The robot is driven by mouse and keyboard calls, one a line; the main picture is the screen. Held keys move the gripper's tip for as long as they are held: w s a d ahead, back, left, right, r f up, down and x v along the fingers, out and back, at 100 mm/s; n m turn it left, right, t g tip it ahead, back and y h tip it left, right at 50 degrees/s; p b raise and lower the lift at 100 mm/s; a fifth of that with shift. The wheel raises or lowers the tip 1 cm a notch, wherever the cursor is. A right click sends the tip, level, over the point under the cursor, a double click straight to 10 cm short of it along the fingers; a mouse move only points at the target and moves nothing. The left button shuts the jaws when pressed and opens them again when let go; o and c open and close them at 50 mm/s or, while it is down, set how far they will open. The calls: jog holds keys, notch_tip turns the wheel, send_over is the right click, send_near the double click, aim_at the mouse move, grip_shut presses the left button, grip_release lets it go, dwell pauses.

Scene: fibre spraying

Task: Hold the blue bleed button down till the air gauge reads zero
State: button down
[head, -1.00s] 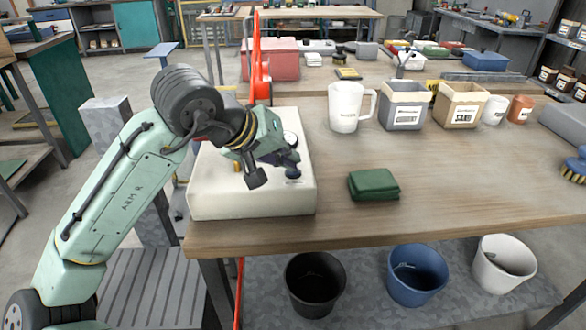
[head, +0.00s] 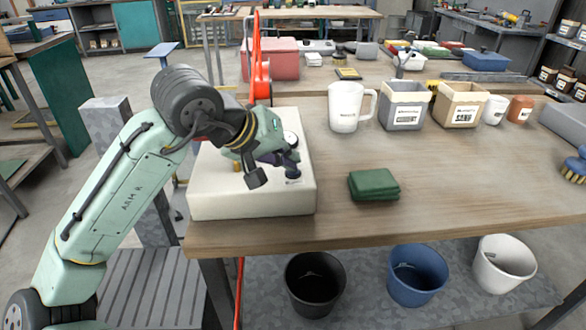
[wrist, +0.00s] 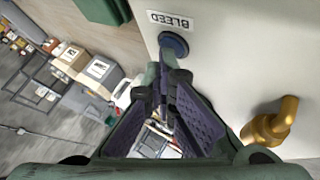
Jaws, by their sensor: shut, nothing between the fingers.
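The blue bleed button (wrist: 174,45) sits on the white panel of the air unit (wrist: 230,60), beside a label reading BLEED (wrist: 172,20). My gripper (wrist: 167,78) is shut and empty, its tips at the button's near edge in the wrist view. I cannot tell whether they touch it or whether it is pressed. In the head view my gripper (head: 288,161) is low over the right front of the white unit (head: 215,202). The round air gauge (head: 291,139) is partly hidden behind my gripper, and its reading is too small to tell.
A brass fitting (wrist: 275,125) stands out from the panel beside my gripper. A folded green cloth (head: 374,185) lies right of the unit on the wooden table (head: 450,190). A white mug (head: 345,108) and bins stand behind.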

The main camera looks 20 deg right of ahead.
jog(key=shift+r, duration=0.1)
jog(key=shift+r+p, duration=0.75)
jog(key=shift+p, duration=0.15)
notch_tip(320, 180, up, 5)
jog(key=p, duration=0.4)
jog(key=shift+p, duration=0.3)
